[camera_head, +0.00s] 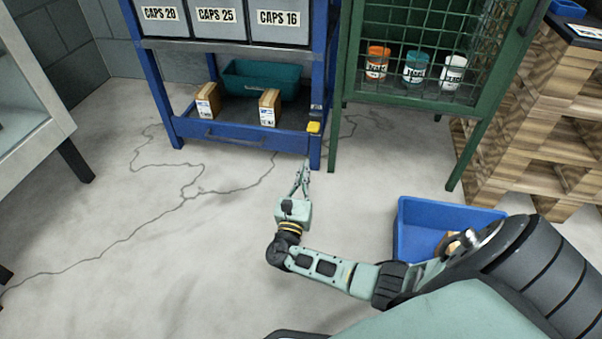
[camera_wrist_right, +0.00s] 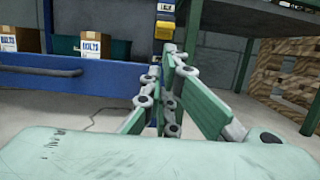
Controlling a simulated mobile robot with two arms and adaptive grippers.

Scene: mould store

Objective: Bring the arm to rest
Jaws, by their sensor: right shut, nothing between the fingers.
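My right arm (camera_head: 335,270) reaches forward over the floor from the lower right in the head view. Its gripper (camera_head: 305,166) points away from me toward the right front leg of the blue rack. The gripper (camera_wrist_right: 170,50) also shows in the wrist view, its fingers closed together with nothing between them. I cannot tell from the views how far the fingertips are from the rack leg. My left gripper is in neither view.
The blue rack (camera_head: 240,136) holds cardboard boxes and a teal bin (camera_head: 262,80). A yellow block-like part (camera_head: 314,127) is at its right leg. A green mesh cabinet (camera_head: 341,128) stands beside it. A blue crate (camera_head: 418,209) sits right of my arm, near wooden pallets (camera_head: 515,115).

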